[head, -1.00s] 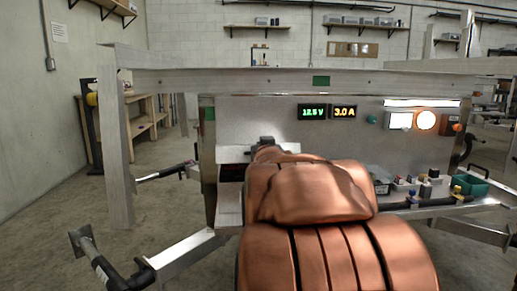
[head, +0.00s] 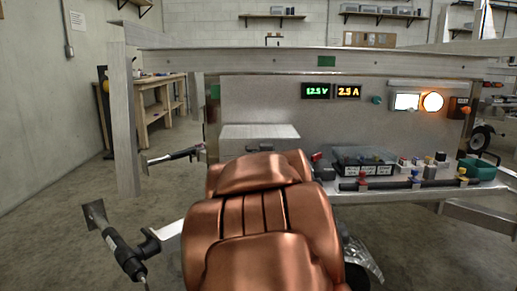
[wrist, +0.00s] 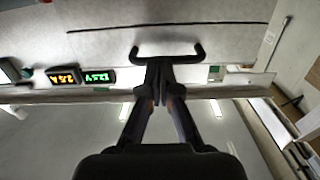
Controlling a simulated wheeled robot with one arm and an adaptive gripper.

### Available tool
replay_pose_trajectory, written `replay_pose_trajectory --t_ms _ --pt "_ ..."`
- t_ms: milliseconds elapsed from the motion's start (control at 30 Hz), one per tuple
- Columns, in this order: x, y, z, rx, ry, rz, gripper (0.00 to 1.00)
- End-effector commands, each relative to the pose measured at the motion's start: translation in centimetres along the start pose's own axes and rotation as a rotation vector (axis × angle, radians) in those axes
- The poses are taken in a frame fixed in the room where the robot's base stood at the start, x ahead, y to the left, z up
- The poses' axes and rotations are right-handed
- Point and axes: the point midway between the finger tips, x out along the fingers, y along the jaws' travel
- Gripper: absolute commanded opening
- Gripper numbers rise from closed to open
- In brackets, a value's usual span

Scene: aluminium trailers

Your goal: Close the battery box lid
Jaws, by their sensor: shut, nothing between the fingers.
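The pale grey battery box (head: 232,148) stands on the trailer deck against the upright panel in the head view. Its lid (head: 258,131) looks flat across the top, with no open gap visible. My copper arm hides the box's lower right front. My gripper (wrist: 160,75) is shut and empty in the wrist view. Its tips are at or very near a dark bracket-shaped handle (wrist: 166,50) in front of a pale surface; contact cannot be told. In the head view the gripper is mostly hidden behind my arm.
Right of the box are a dark-framed case (head: 365,160), several small coloured parts and a green bin (head: 477,169). Lit displays (head: 331,91) are on the panel. A rail crosses above it. A jack arm (head: 115,245) sticks out at lower left.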

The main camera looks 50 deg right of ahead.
Motion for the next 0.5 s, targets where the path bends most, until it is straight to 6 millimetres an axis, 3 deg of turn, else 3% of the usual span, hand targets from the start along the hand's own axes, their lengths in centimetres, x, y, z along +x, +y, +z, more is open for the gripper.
replay_pose_trajectory --t_ms 500 --pt "0.16 -0.76 0.48 -0.001 -0.001 -0.009 0.00"
